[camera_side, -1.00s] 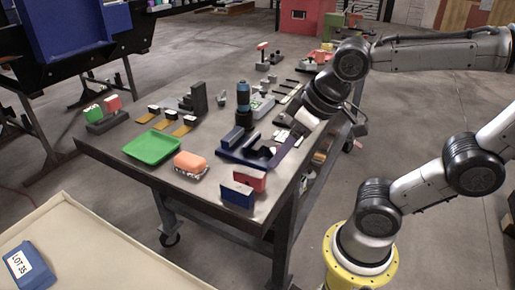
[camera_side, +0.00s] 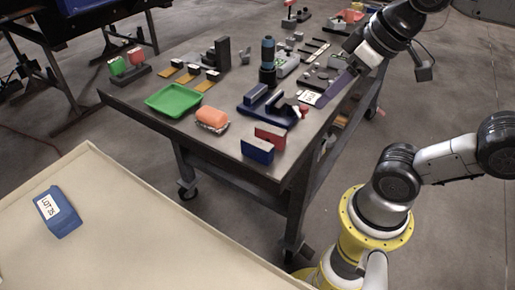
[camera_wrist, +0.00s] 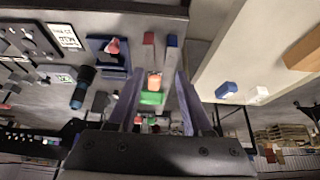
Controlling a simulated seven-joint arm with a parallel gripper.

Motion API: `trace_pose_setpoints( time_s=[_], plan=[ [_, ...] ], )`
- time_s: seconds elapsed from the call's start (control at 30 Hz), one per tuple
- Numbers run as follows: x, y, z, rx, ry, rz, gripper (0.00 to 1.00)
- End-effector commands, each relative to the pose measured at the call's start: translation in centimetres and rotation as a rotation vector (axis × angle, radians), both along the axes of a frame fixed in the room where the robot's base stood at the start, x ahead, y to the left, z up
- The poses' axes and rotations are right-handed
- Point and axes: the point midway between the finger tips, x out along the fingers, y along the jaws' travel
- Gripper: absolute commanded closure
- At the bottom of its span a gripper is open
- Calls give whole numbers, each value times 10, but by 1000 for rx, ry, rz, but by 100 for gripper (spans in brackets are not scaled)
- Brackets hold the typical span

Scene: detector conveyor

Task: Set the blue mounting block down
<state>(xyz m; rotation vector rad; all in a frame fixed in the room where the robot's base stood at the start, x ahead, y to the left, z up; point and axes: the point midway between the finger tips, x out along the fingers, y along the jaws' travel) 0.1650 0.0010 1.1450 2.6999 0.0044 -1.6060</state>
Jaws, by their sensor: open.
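A small blue block (camera_side: 257,151) stands upright on the table near its front corner, close beside a similar red block (camera_side: 270,138). Both also show in the wrist view, the blue one (camera_wrist: 172,52) right of the red one (camera_wrist: 148,52). A separate blue block with a white LOT 35 label (camera_side: 58,212) lies on the cream surface at the lower left. My gripper (camera_side: 332,92) is above the right side of the table, away from both blue blocks. Its long purple-blue fingers are apart in the wrist view (camera_wrist: 160,76), with nothing seen held between them.
A green tray (camera_side: 174,100) and an orange sponge-like piece (camera_side: 212,117) lie on the table. A navy fixture (camera_side: 268,107) and a dark blue cylinder (camera_side: 267,62) stand near my gripper. The cream surface (camera_side: 130,225) is mostly bare.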

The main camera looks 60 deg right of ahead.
Motion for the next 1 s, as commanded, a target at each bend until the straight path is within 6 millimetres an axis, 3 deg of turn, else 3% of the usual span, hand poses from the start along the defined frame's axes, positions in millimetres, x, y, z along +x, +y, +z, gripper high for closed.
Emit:
trace_pose_setpoints(
  time_s=[0.37, 0.7, 1.0],
  plan=[
    [46, 43, -7, 95, -204, 152, 50],
    [98, 82, -1, 187, -551, 219, 50],
    [121, 62, -1, 111, -819, 97, 50]
  ],
)
